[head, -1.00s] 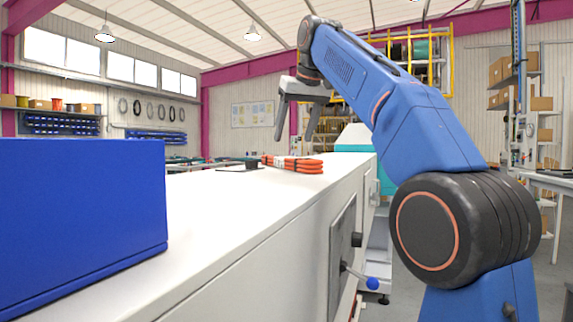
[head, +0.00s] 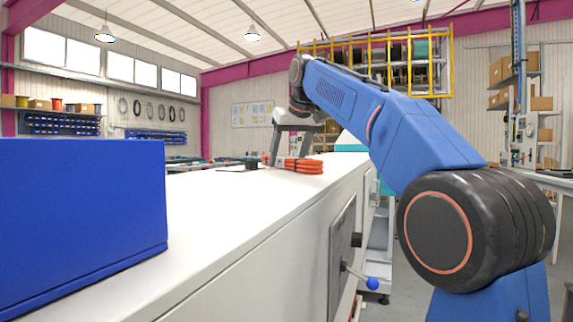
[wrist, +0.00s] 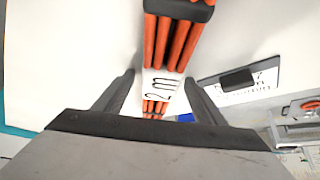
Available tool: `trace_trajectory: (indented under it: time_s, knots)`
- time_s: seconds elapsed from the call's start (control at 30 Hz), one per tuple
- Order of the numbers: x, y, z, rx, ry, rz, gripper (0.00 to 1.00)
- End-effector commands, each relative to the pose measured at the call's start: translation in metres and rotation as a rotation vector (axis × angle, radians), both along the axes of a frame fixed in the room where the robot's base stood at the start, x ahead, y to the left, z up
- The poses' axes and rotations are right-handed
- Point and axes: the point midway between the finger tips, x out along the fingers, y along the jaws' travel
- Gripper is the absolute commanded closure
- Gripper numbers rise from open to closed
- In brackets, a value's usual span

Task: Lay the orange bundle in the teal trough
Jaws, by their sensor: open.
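The orange bundle (head: 304,166) lies on the white bench top in the head view. In the wrist view the orange bundle (wrist: 172,45) runs away from me, with a white "2m" label and a dark band. My gripper (head: 288,160) is lowered over the bundle; in the wrist view my gripper (wrist: 160,80) is open, with one finger on each side of the labelled part. I cannot tell whether the fingers touch it. A teal surface (head: 351,148), perhaps the trough, shows behind my arm and is mostly hidden; its inside is not visible.
A large blue box (head: 80,220) stands at the near left of the white bench (head: 225,210). A white card with a black clip (wrist: 238,80) lies right of the bundle in the wrist view. A blue-knobbed lever (head: 371,283) sticks out from the bench front. The middle bench top is clear.

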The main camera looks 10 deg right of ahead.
Motion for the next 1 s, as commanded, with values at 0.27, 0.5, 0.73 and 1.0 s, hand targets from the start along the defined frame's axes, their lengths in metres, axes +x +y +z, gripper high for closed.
trace_trajectory:
  time_s: [0.27, 0.5, 0.73, 1.0]
  knots:
    - [0.000, 0.000, 0.000, 0.000, 0.000, 0.000, 0.79]
    - [0.000, 0.000, 0.001, 0.000, -0.001, 0.000, 0.99]
    - [0.000, 0.000, 0.008, 0.000, -0.002, 0.000, 0.99]
    - [0.000, 0.000, 0.025, 0.000, -0.002, 0.000, 0.99]
